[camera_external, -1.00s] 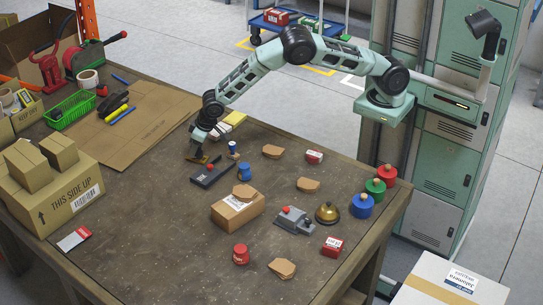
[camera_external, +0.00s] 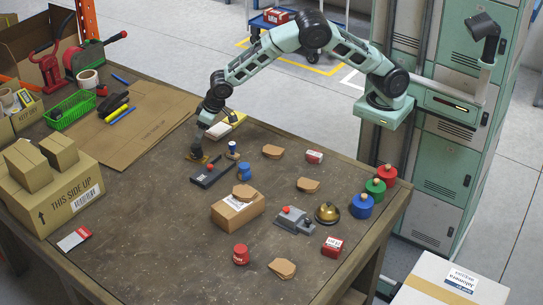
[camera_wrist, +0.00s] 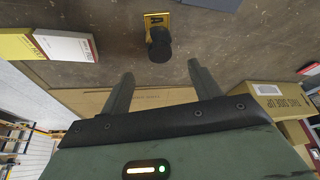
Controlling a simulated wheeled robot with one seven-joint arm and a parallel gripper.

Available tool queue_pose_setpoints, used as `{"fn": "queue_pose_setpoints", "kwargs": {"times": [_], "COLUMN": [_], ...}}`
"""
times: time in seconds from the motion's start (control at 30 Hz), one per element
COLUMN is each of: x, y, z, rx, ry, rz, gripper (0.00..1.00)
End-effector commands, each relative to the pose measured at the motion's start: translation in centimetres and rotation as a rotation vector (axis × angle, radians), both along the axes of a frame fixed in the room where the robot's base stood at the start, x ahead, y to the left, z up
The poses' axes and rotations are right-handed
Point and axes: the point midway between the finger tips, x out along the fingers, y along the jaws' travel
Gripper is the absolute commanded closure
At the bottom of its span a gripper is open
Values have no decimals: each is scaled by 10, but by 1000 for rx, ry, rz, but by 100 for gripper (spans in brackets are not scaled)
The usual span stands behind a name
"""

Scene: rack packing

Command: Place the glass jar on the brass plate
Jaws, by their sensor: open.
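My gripper (camera_external: 199,138) is raised above the jar. In the wrist view my gripper (camera_wrist: 160,72) has its fingers wide apart and empty, with the jar beyond the fingertips.
A cardboard sheet (camera_external: 150,130) is at left.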

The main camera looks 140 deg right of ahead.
Motion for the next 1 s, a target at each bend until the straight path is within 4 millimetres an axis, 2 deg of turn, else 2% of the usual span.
{"fn": "queue_pose_setpoints", "kwargs": {"times": [0.1,0.2,0.47,0.57,0.67,0.77,0.8,0.87,0.9,0.97,1.0], "x": [-2,-4,-5,1,19,38,43,44,41,31,21], "y": [8,11,14,29,76,157,196,255,294,352,389], "z": [18,28,35,37,42,51,55,62,65,72,76], "rx": [0,-1,2,13,48,104,129,164,185,212,228], "ry": [-2,-1,1,-2,-4,0,5,17,28,45,59], "rz": [1,0,1,26,108,252,323,434,512,630,712], "gripper": [38,38,38,38,38,38,38,38,38,38,38]}}
